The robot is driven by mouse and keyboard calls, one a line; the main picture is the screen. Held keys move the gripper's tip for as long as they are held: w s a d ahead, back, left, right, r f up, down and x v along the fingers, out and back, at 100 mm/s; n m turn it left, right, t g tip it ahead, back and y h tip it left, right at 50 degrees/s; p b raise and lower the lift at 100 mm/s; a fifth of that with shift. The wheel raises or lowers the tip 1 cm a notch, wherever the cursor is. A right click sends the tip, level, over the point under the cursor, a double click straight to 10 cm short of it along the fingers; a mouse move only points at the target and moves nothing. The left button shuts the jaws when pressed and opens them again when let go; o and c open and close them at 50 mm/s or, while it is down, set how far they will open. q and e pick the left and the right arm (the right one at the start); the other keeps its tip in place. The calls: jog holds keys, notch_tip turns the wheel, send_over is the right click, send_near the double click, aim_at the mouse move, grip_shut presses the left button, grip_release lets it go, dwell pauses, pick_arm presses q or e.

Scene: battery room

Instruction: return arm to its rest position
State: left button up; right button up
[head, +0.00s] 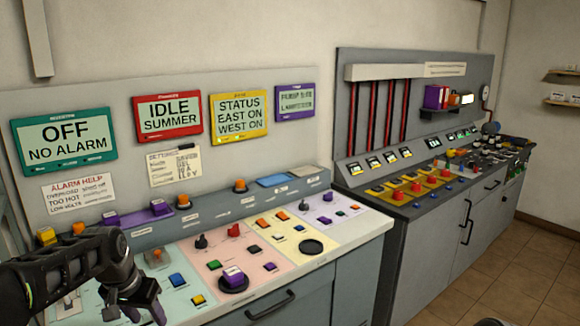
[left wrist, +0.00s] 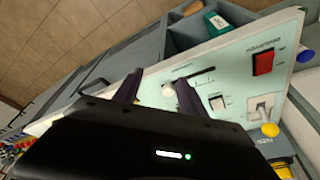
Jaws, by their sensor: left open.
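My left arm (head: 60,268) comes in from the left edge of the head view, above the left end of the pale control console. My left gripper (head: 134,312) is at its end, low over the pale green panel section. The left wrist view shows the same gripper (left wrist: 158,88) with its two dark fingers apart and nothing between them. Past the fingers are a white knob and a pale panel (left wrist: 225,68) with a red rocker switch (left wrist: 263,62). I cannot tell whether the fingers touch the panel. My right gripper does not show.
The console (head: 345,228) carries several buttons, knobs and a purple block (head: 233,275) on a black disc. Sign screens, including a green one (head: 65,141), hang behind it. A second grey console (head: 425,245) stands to the right. Tiled floor (head: 525,265) is open at the far right.

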pick_arm(q)
jog(key=s+d+f+n+t+h, duration=0.1)
jog(key=d+f, duration=0.6)
jog(key=f, duration=0.3)
jog(key=s+d+f+h, duration=0.1)
jog(key=d+f, duration=0.6)
jog(key=f, duration=0.3)
jog(key=s+d+f+g, duration=0.1)
jog(key=s+d+f, duration=0.2)
jog(key=s, duration=0.6)
jog(key=s+d+f+n+g+h, duration=0.1)
jog(key=s+d+f, duration=0.3)
jog(key=s+f, duration=0.3)
jog(key=s+d+f+g, duration=0.1)
jog(key=s+d+f, duration=0.2)
jog(key=s+f, duration=0.3)
jog(key=s, duration=0.5)
jog(key=shift+s+d+n+g+h, duration=0.25)
jog(key=shift+d+n+g+h, duration=0.05)
jog(key=shift+n+g+h, duration=0.1)
